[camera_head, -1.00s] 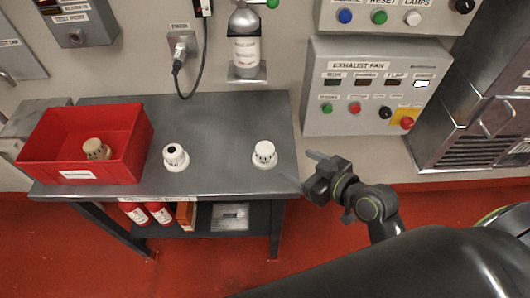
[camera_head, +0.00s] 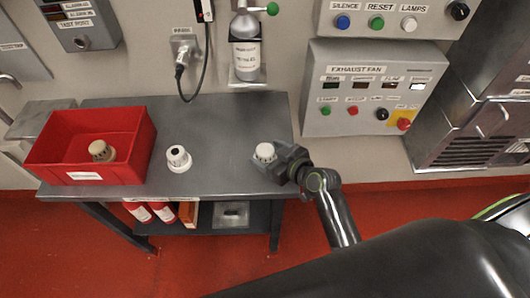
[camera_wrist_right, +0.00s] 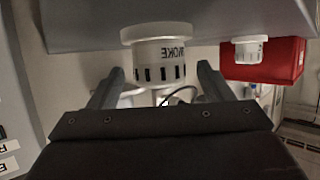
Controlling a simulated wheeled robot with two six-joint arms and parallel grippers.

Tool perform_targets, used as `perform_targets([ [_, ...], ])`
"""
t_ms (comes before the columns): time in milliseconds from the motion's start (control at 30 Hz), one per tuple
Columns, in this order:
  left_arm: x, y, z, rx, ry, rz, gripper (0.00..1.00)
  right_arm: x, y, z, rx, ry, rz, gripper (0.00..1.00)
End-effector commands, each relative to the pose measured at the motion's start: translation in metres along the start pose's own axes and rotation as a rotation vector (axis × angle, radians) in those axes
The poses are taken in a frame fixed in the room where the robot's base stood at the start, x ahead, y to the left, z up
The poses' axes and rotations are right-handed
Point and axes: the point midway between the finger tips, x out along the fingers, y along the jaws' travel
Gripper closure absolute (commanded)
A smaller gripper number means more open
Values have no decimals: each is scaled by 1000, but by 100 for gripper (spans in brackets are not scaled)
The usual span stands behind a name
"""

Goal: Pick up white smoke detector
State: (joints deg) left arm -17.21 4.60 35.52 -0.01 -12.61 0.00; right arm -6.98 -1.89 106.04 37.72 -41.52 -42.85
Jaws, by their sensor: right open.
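A white smoke detector (camera_head: 265,151) stands on the grey bench near its right end. In the right wrist view this detector (camera_wrist_right: 158,55) appears upside down, with the lettering "SMOKE" on its side. My right gripper (camera_head: 272,160) has come in from the right and is open, its fingers reaching to either side of the detector. In the wrist view the fingertips (camera_wrist_right: 160,72) flank the detector's body with gaps; I cannot see contact. A second white detector (camera_head: 178,159), with a dark spot on top, stands mid-bench. My left gripper is not in view.
A red bin (camera_head: 62,168) at the bench's left holds a beige detector (camera_head: 101,151); the bin also shows in the wrist view (camera_wrist_right: 285,62). The bench (camera_head: 222,178) is clear between the two white detectors. The exhaust fan panel (camera_head: 345,70) is on the wall behind.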

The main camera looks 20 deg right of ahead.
Motion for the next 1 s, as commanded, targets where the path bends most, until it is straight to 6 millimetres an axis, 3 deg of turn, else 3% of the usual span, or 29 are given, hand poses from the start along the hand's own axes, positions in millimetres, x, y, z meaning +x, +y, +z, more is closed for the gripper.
perform_targets([
  [200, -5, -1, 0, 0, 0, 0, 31, 18, 0, -1, 0, 2, -1, 27],
  [467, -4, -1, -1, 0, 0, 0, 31, 19, 0, 0, 0, 2, 0, 27],
  [833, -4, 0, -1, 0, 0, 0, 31, 19, 0, 0, 0, 1, 0, 74],
  [1000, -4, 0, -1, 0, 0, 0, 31, 19, 0, -1, -1, 2, 0, 77],
])
